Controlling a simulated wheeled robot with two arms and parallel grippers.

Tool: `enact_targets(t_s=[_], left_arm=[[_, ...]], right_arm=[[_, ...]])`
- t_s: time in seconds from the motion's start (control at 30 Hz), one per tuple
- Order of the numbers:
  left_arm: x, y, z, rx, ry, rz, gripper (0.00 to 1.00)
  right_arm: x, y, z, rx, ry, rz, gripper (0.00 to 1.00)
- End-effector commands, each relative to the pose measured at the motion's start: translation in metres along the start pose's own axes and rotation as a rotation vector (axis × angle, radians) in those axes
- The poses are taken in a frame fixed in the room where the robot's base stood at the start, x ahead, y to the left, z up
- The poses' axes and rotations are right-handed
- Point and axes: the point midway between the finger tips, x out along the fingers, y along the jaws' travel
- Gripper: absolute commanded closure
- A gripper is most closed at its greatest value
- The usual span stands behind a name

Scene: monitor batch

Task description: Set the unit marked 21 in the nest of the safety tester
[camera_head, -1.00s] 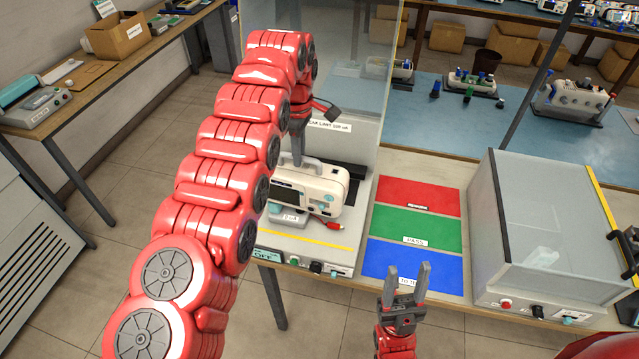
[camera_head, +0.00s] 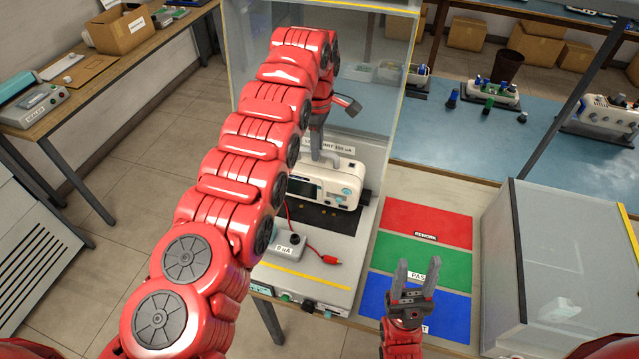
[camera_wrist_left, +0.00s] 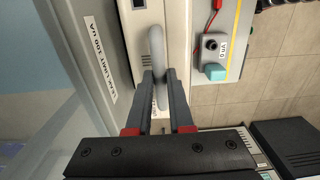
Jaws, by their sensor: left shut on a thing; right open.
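My left gripper (camera_head: 317,145) is shut on the grey handle of a white monitor unit (camera_head: 345,186) with a dark screen. In the left wrist view the two fingers pinch this handle (camera_wrist_left: 157,68). No number 21 is readable on the unit. The unit is upright over the back part of the dark nest (camera_head: 322,214) of the safety tester (camera_head: 320,279); I cannot tell whether it rests there or hangs slightly above. My arm hides part of its left side.
A small grey box with a red-plug lead (camera_head: 290,241) lies in front of the nest. A clear shield (camera_head: 372,75) stands around the tester's back. Red (camera_head: 428,219), green (camera_head: 450,262) and blue (camera_head: 450,316) mats lie right, beside a large clear-lidded box (camera_head: 550,260).

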Motion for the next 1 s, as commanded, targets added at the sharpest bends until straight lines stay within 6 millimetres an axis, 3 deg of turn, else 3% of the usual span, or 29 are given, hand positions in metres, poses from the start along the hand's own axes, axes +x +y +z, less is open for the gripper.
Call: enact_targets(t_s=[0.3, 0.6, 0.8, 1.0], left_arm=[[0.039, -0.002, 0.002, 0.002, -0.006, -0.003, 1.00], [0.060, -0.001, 0.002, 0.001, -0.005, 0.000, 1.00], [0.085, 0.000, 0.002, 0.003, -0.004, 0.001, 1.00], [0.089, 0.000, 0.002, 0.001, -0.004, 0.003, 1.00]], right_arm=[[0.022, 0.001, -0.004, 0.000, 0.000, 0.000, 0.50], [0.032, 0.002, -0.005, 0.000, 0.000, 0.000, 0.50], [0.028, 0.001, -0.005, 0.000, 0.000, 0.000, 0.50], [0.028, 0.001, -0.005, 0.000, 0.000, 0.000, 0.50]])
